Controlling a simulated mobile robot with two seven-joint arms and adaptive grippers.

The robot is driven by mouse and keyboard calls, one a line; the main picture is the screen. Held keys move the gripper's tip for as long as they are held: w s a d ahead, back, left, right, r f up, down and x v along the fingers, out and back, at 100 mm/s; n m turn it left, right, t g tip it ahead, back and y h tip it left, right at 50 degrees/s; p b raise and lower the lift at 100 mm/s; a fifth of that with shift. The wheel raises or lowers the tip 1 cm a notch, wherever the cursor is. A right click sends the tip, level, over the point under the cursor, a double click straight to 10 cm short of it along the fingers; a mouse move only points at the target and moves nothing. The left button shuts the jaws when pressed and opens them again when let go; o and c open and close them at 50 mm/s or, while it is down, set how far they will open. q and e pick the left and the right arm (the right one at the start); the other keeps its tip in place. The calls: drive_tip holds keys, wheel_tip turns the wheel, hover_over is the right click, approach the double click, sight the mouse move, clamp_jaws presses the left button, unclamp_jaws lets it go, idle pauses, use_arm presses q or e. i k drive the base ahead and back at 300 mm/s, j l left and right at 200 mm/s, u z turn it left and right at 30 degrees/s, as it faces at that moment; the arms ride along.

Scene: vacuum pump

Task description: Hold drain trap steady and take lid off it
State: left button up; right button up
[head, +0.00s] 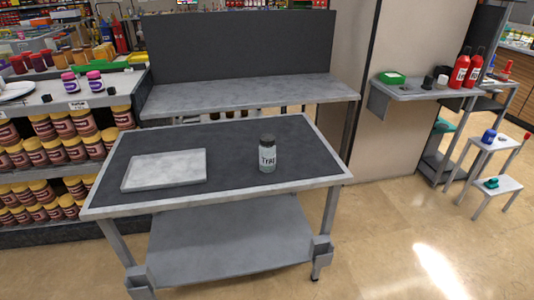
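The drain trap (267,159) is a small upright jar with a pale label reading "Trap". It stands on the dark top of the work table (228,148), right of the middle. Its dark lid (267,139) sits on top of it. Neither of my grippers shows in the head view, and nothing touches the trap.
A pale flat slab (165,170) lies on the table's left half. A grey bench (250,93) with a dark back panel stands behind. Shelves of jars (62,152) are at the left. A side shelf (425,90) with red bottles (459,72) is at the right. Floor at the right front is clear.

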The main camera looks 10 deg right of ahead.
sight(268, 155)
drive_tip(key=l+u, duration=0.2)
drive_tip(key=u, duration=0.15)
drive_tip(key=i+l+u, duration=0.1)
drive_tip(key=u, duration=0.2)
drive_tip(key=l+u, duration=0.55)
drive_tip(key=l, duration=0.25)
drive_tip(key=k+l+u, duration=0.2)
drive_tip(key=l, duration=0.7)
drive_tip(key=k+l+u, duration=0.1)
drive_tip(key=l, duration=0.4)
